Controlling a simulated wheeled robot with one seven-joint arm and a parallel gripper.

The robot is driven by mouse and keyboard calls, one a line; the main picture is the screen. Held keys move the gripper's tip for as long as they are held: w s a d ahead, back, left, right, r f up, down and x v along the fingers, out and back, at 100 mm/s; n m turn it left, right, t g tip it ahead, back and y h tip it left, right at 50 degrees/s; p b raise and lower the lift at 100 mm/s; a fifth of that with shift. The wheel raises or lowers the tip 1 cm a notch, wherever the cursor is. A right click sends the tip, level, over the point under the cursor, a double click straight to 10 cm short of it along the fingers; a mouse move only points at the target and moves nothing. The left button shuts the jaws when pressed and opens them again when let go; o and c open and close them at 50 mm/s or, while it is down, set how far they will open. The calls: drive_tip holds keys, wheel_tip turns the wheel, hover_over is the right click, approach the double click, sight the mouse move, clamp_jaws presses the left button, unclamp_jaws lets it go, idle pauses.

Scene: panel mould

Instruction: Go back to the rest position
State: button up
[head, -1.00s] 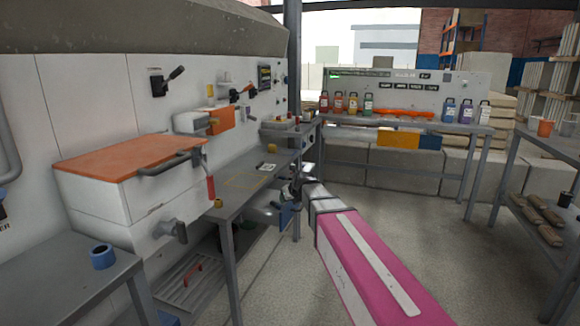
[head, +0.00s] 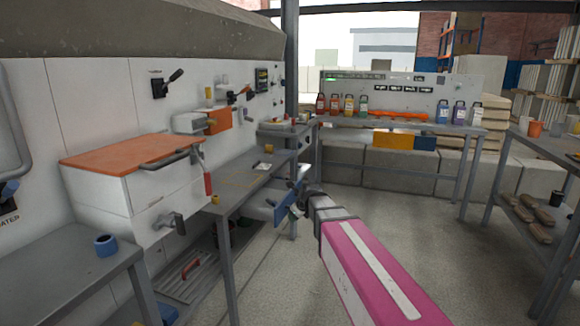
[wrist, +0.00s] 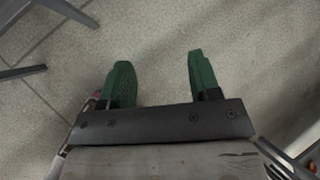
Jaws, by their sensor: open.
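My gripper (wrist: 160,80) shows in the wrist view with its two green fingers spread apart. Nothing is between them, and bare floor lies beyond. In the head view my pink and white arm reaches forward from the bottom right. Its far end is beside the front edge of the grey workbench (head: 232,190), near a blue drawer (head: 272,207). The fingers are small in that view.
A white cabinet with an orange lid (head: 130,153) stands at the left. A blue tape roll (head: 106,246) sits on the near left table. A back bench holds several bottles (head: 349,104). A shelf table (head: 538,143) stands at the right. The floor (head: 455,250) between is clear.

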drive_tip(key=s+d+f+n+g+h, duration=0.1)
drive_tip(key=s+d+f+n+g, duration=0.1)
drive_tip(key=s+d+f+n, duration=0.3)
drive_tip(key=s+d+f+n+g+h, duration=0.1)
drive_tip(key=s+d+f+n, duration=0.4)
drive_tip(key=s+n, duration=0.5)
drive_tip(key=s+d+f+n+g+h, duration=0.1)
drive_tip(key=s+d+f+n+g, duration=0.3)
drive_tip(key=s+n, duration=0.4)
drive_tip(key=d+f+n, duration=0.1)
drive_tip(key=n, duration=0.2)
drive_tip(key=shift+s+d+f, duration=0.25)
drive_tip(key=shift+s+d, duration=0.05)
drive_tip(key=shift+d, duration=0.1)
